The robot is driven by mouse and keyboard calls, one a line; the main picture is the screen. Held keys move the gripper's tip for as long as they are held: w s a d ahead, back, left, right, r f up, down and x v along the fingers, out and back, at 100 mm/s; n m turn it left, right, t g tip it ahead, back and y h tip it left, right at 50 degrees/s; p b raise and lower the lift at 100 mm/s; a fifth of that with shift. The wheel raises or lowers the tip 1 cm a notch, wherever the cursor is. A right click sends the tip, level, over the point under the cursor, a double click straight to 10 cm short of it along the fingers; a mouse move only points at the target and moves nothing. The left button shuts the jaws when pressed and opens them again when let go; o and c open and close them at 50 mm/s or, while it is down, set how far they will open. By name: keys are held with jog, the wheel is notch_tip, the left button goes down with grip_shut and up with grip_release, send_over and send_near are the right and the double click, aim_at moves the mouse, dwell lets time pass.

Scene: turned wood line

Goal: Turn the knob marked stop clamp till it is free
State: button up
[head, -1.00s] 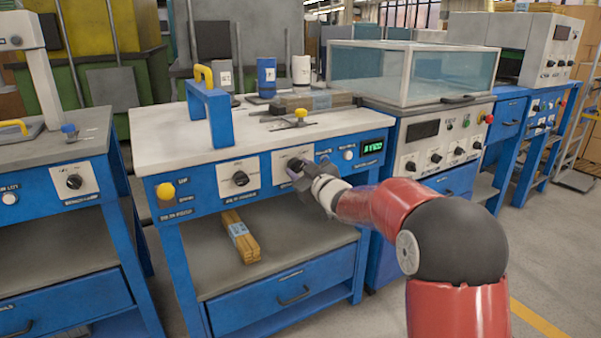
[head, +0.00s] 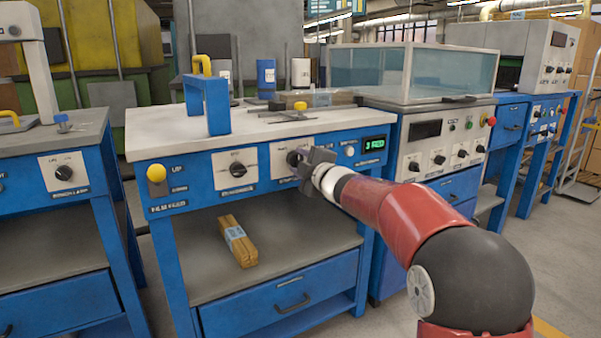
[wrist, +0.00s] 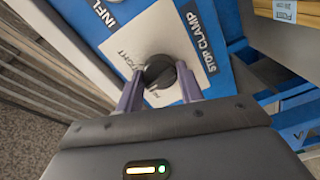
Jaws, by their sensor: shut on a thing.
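The stop clamp knob is a black round knob on a white plate on the blue front panel; it shows in the wrist view (wrist: 159,72) and partly in the head view (head: 293,158). The words "STOP CLAMP" (wrist: 202,42) are printed beside its plate, and "TIGHT" can be read on the plate. My gripper (wrist: 160,92) is shut on the knob, one finger on each side. In the head view my gripper (head: 303,165) hides part of the knob and its plate. The knob's pointer cannot be made out.
Another black knob (head: 237,170) and a yellow button (head: 157,173) sit left on the panel. A lit green display (head: 374,143) is at right. A wood bundle (head: 238,240) lies on the shelf below. A yellow-knobbed stop (head: 299,107) is on the worktop.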

jog(key=shift+f+n+b, duration=0.15)
jog(key=shift+n+b, duration=1.85)
jog(key=shift+n, duration=1.7)
jog(key=o, duration=1)
jog(key=v, duration=0.7)
jog(key=shift+s+d+b, duration=0.2)
jog(key=shift+s+b, duration=0.15)
jog(key=shift+b, duration=0.05)
